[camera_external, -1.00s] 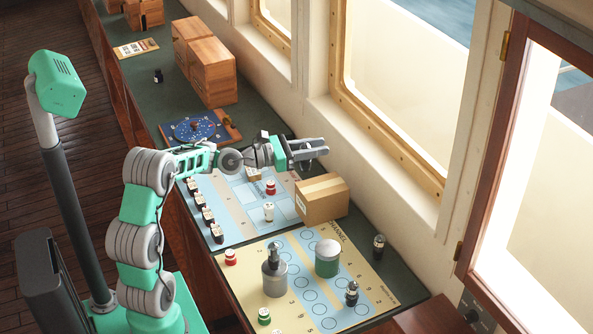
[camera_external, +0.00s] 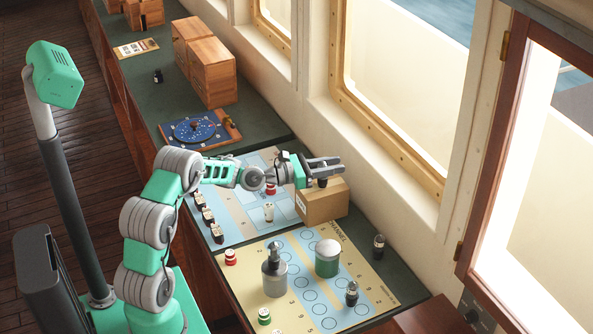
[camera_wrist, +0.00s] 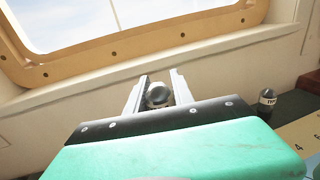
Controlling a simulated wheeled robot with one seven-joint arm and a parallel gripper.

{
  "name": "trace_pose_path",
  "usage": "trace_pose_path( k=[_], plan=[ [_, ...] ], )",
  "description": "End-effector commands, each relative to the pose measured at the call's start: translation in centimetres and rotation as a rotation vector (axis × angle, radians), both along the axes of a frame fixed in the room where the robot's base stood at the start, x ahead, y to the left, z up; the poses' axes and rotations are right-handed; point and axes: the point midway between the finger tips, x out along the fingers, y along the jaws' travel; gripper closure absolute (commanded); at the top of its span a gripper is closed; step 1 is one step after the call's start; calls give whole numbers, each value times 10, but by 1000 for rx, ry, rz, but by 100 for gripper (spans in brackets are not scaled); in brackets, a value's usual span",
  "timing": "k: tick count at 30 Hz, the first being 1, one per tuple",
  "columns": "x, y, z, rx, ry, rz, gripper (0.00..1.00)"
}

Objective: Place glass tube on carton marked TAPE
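The brown carton (camera_external: 322,206) stands at the back edge of the charts, with a small white label on its left face; its lettering is too small to read. My gripper (camera_external: 325,165) is right above the carton's top. A small dark-ended cylinder, apparently the glass tube (camera_external: 322,183), hangs below the fingers, its lower end at or just above the carton top; contact is unclear. In the wrist view its round grey and dark end (camera_wrist: 158,95) fills the space between the two fingers of my gripper (camera_wrist: 157,90). The carton is hidden there.
A grey metal bottle (camera_external: 274,272), a green jar with a pale lid (camera_external: 327,258) and a dark vial (camera_external: 378,247) stand near the carton. Several small bottles line the chart's left edge. The window wall (camera_external: 400,205) is close behind the carton.

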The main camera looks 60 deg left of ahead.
Motion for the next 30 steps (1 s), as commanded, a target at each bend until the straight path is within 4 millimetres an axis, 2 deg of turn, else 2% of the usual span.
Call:
trace_pose_path(
  k=[1, 8, 17, 20, 30],
  plan=[
    [0, 0, 0, 0, 0, 0, 68],
    [0, 0, 0, 0, 0, 0, 50],
    [0, 0, 6, 1, -1, 0, 50],
    [-15, 5, 2, -1, 1, 4, 50],
    [-97, 21, 2, 0, 0, 6, 50]
  ],
)
